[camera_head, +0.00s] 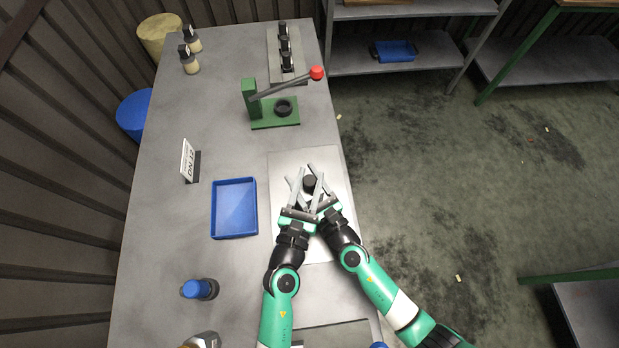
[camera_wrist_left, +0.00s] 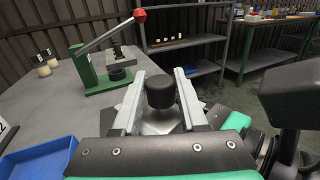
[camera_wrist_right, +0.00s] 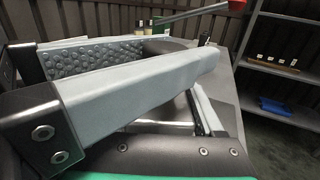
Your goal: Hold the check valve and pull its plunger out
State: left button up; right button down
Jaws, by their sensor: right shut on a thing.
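The check valve (camera_head: 309,183) shows as a short black cylinder above the pale mat, among the fingers of both grippers. In the left wrist view its rounded black top (camera_wrist_left: 161,91) stands upright between my left fingers. My left gripper (camera_head: 297,185) is open, with a finger on either side of the black part and visible gaps. My right gripper (camera_head: 316,180) comes in from the right, close beside the left one, and is shut on the check valve. Its grip is hidden. In the right wrist view a large grey finger covers the middle. I cannot make out the plunger separately.
A pale mat (camera_head: 283,160) lies under the grippers. A blue tray (camera_head: 234,208) is to the left. A green press (camera_head: 274,113) with a red-knobbed lever stands behind. The two grippers are crowded together.

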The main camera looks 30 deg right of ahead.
pick_arm(q)
grip_shut()
dwell(1.1)
